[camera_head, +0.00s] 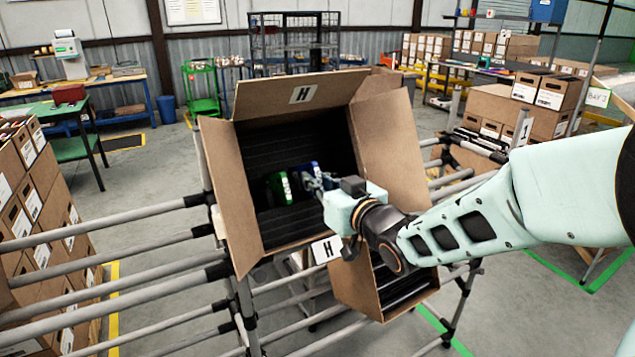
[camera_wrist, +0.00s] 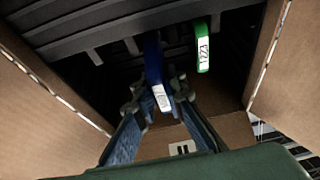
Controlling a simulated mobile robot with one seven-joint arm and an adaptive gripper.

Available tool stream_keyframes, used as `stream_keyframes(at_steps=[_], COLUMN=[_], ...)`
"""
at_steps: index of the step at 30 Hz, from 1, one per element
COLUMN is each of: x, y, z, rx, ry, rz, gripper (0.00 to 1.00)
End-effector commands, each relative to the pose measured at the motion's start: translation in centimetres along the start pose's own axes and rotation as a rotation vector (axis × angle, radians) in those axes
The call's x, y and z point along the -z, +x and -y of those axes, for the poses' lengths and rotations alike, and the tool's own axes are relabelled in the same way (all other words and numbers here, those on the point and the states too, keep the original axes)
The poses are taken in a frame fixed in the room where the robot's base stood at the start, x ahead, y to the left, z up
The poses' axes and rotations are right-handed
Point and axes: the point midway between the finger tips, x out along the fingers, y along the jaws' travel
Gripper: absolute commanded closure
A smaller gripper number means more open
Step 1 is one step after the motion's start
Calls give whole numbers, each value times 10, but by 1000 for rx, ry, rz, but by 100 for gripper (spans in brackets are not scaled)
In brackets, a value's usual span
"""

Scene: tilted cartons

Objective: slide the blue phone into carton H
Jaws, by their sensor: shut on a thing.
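Carton H (camera_head: 225,185) is an open, tilted brown carton with a dark ribbed inside, on a pipe rack. Labels with an H show on its top flap and near its lower edge. My gripper (camera_head: 318,180) reaches into the carton's mouth from the right. It is shut on the blue phone (camera_wrist: 154,65), which has a white label and shows as a small blue patch in the head view (camera_head: 305,168). The phone's far end is at the dark ribbed inside; I cannot tell how deep it sits. A green phone (camera_wrist: 202,45) stands in the carton beside it, apart from my fingers.
Carton flaps (camera_head: 388,135) stand around the opening, close to my gripper. Another tilted carton (camera_head: 357,292) with dark slots sits below. Rack pipes (camera_head: 120,218) run to the left. Stacked cartons (camera_head: 35,190) stand at the far left.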

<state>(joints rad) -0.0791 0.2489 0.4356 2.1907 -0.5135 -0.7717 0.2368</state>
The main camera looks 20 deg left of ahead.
Motion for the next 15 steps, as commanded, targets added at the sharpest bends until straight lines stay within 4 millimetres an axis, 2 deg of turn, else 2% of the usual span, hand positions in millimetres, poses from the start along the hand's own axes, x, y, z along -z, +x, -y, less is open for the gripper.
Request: stream_keyframes(at_steps=[15], x=[-9], y=[17], z=[0], rx=[1], ry=[-1], rz=[-3], gripper=[100])
